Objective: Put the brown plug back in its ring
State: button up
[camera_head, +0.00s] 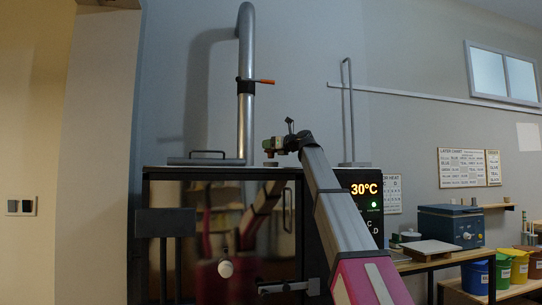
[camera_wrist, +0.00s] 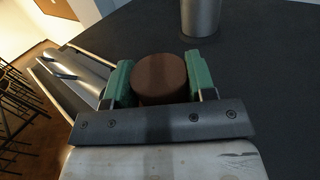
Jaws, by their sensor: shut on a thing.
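My gripper (camera_wrist: 160,85) is shut on the brown plug (camera_wrist: 160,76), a round piece held between two green finger pads. In the head view my gripper (camera_head: 275,145) is above the top of the dark cabinet, right of the upright pipe. A small pale round piece (camera_head: 270,163) sits on the cabinet top just below the gripper; it may be the ring, but it is too small to tell. There is a gap between it and the gripper. In the wrist view no ring shows; the plug and jaws hide what lies beneath them.
The cabinet top (camera_wrist: 265,75) is dark and mostly clear in the wrist view. A thick metal pipe (camera_head: 245,110) with an orange-handled clamp (camera_head: 262,81) rises left of my gripper. A flat plate with a handle (camera_head: 205,161) lies further left. A thin bent rod (camera_head: 348,115) stands to the right.

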aim_at(273, 153)
jog(key=shift+f, duration=1.9)
jog(key=shift+f, duration=0.25)
jog(key=o, duration=1)
jog(key=shift+r, duration=0.15)
jog(key=shift+s+d+r, duration=0.1)
jog(key=shift+s+d, duration=0.05)
jog(key=shift+s, duration=0.05)
jog(key=v, duration=1.1)
jog(key=shift+s+d, duration=0.15)
jog(key=shift+d, duration=0.05)
